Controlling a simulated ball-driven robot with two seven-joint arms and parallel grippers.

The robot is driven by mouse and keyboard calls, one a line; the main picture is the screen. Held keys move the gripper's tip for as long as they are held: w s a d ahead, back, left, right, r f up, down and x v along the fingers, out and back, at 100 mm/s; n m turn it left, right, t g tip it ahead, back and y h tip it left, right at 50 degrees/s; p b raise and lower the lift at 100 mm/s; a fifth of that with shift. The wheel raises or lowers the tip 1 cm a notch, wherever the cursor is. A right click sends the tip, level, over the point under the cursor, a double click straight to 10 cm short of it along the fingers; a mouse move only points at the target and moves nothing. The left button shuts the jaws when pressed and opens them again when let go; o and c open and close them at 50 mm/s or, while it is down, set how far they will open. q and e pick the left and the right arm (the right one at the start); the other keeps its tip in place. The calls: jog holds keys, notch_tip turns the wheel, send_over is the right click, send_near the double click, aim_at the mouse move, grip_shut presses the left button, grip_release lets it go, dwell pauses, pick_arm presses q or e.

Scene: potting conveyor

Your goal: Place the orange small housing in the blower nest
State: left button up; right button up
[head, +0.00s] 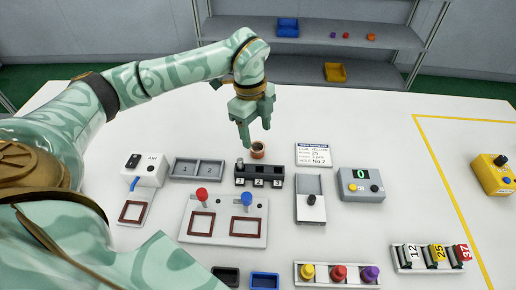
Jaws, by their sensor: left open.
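The orange small housing (258,151) is a short, upright cup with a dark inside, standing on the white table just behind the black numbered block. My left gripper (256,137) points down with its fingers spread and empty, directly above or slightly behind the housing; the exact gap is hard to tell. The blower is a white box (149,168) marked like "AIR" at the left, with a blue nozzle. Below it, a plate with a dark red square frame (132,211) looks like its nest, and it is empty. My right gripper is out of view.
The black block (260,183) holds a grey piece in slot 1. A grey two-part tray (198,169) and a plate with red and blue plungers (224,228) are nearby. A sign (313,155), slide fixture (310,205) and counter box (361,185) stand to the right.

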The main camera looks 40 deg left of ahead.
aim_at(257, 144)
pick_arm(q)
jog(key=shift+f, duration=0.5)
notch_tip(257, 144, down, 5)
jog(key=shift+w+r+b, duration=0.1)
jog(key=shift+b, duration=0.95)
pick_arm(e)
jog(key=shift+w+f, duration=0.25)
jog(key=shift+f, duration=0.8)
pick_arm(q)
jog(key=c, duration=1.1)
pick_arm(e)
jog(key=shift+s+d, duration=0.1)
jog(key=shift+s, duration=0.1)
pick_arm(q)
jog(key=shift+r, duration=0.1)
